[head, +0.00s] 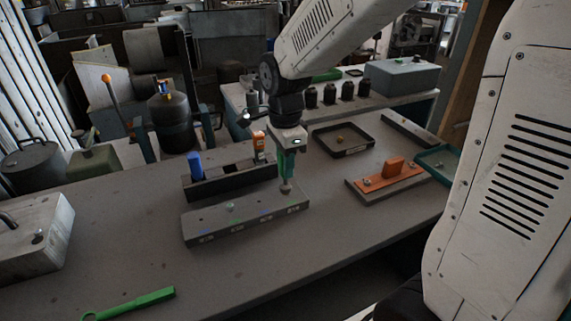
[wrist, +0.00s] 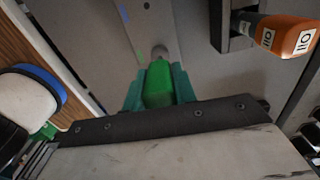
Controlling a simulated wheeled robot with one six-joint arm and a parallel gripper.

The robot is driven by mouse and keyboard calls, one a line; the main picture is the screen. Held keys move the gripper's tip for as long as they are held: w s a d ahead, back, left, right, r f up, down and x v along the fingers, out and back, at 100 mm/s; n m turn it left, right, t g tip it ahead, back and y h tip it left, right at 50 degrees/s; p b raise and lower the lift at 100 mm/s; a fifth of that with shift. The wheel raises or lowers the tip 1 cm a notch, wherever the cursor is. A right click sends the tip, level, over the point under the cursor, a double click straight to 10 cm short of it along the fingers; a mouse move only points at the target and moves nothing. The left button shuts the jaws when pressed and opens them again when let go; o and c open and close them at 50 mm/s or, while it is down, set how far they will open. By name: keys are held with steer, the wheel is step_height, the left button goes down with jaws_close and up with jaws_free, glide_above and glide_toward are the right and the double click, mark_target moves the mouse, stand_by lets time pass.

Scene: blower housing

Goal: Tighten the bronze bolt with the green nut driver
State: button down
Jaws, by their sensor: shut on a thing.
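My gripper (head: 287,150) is shut on the green nut driver (head: 287,166), which hangs upright with its grey socket end down. The socket is at the right end of the long grey block (head: 215,231); I cannot tell whether it touches the block. In the wrist view the green handle (wrist: 158,88) sits between the teal fingers, with the grey socket (wrist: 160,52) beyond it. I cannot make out a bronze bolt at the socket; the tool may hide it. A small yellowish piece (head: 339,139) lies in the dark tray (head: 319,147); I cannot tell what it is.
Behind the block stands a dark rack (head: 228,187) with a blue-handled tool (head: 195,166) and an orange-handled one (head: 259,146). An orange bracket (head: 392,180) is bolted to a plate at right. A green wrench (head: 130,303) lies front left. The front middle of the bench is clear.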

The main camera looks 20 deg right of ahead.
steer(key=shift+r, duration=3.6)
